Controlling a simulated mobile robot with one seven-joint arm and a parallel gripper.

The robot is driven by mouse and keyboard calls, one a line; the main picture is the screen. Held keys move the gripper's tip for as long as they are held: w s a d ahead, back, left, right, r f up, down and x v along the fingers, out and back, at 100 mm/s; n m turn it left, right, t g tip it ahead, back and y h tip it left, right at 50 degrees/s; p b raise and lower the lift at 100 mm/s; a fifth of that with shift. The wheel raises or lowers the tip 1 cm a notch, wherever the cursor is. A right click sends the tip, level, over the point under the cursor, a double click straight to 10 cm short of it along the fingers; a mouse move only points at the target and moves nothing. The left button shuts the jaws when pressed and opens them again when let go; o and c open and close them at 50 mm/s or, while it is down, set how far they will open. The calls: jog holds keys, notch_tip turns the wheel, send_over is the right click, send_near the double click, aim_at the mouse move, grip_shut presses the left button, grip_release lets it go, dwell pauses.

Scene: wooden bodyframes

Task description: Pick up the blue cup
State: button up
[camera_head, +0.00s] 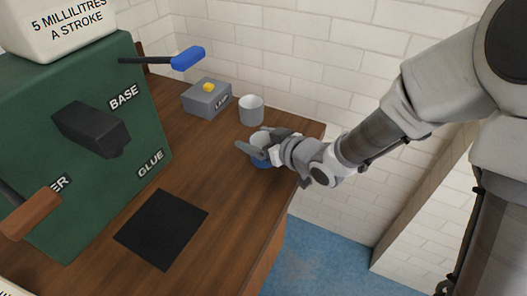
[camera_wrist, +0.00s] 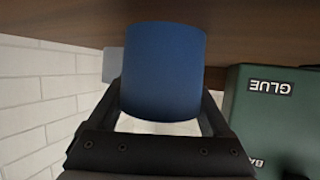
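The blue cup (camera_head: 262,162) stands upright near the right edge of the wooden counter, with its pale inside partly showing. My gripper (camera_head: 265,146) is at the cup, with its fingers spread on either side of it. In the wrist view, which is upside down, the blue cup (camera_wrist: 162,72) fills the space between the fingers of my gripper (camera_wrist: 163,98). Whether the fingertips touch the cup's wall cannot be told. Part of the cup is hidden by the fingers in the head view.
A white cup (camera_head: 251,110) stands just behind. A grey box with a yellow button (camera_head: 206,100) is beside it. A green machine (camera_head: 75,140) with levers fills the left, and a black mat (camera_head: 161,229) lies before it. A tiled wall (camera_head: 260,40) closes the back.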

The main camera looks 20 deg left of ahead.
jog(key=c, duration=0.9)
jog(key=shift+r, duration=0.1)
